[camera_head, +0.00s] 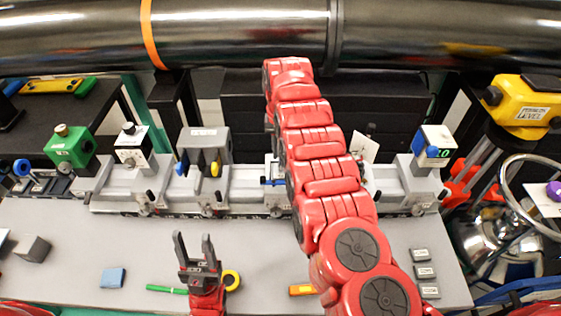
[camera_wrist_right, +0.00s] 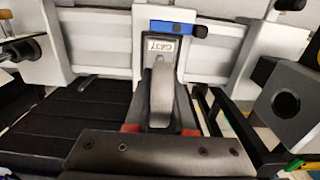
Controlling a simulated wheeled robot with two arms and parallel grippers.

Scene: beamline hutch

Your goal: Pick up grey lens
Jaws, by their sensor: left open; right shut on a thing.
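In the right wrist view a grey upright piece with a small label, which looks like the grey lens (camera_wrist_right: 160,88), stands in a pale holder with a blue bar (camera_wrist_right: 178,28) at its top. My right gripper (camera_wrist_right: 160,128) is shut on it, with red-edged fingers at either side of its lower part. In the head view my red right arm covers this place and the right gripper is hidden. My left gripper (camera_head: 195,245) is open and empty, above the front of the grey bench (camera_head: 90,240).
A rail carries a green box (camera_head: 68,147), a white dial box (camera_head: 133,147), a grey twin block (camera_head: 205,147) and a blue-white display box (camera_head: 433,145). A yellow tape roll (camera_head: 231,280), a green pen (camera_head: 166,289) and a blue pad (camera_head: 113,278) lie near my left gripper.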

